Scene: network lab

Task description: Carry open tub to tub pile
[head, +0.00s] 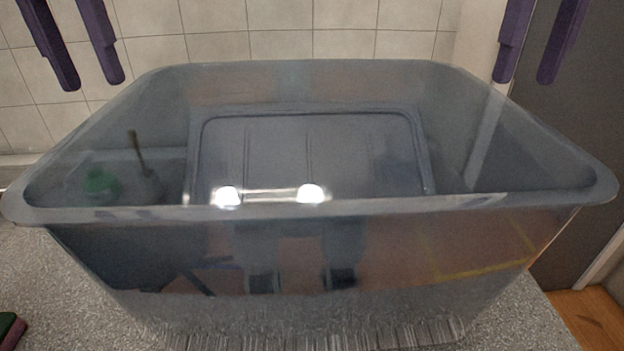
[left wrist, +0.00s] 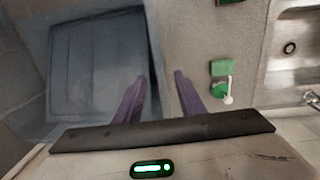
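A large grey see-through open tub (head: 330,205) stands upright on a speckled counter and looks empty. It also fills the left side of the left wrist view (left wrist: 95,60). My left gripper (head: 92,82) is open with its purple fingers pointing down over the tub's left rim. In the left wrist view, its fingers (left wrist: 160,92) are on either side of that rim, with nothing held. My right gripper (head: 522,80) is open and empty, fingers pointing down near the tub's far right rim. The gap between fingers and rim is hard to judge. No tub pile is in view.
The counter (head: 45,265) has a sponge (head: 12,328) at the near left. A green item (head: 100,183) shows through the tub's left wall; the left wrist view shows it (left wrist: 219,91) near a sink (left wrist: 290,50). A tiled wall (head: 285,40) is behind.

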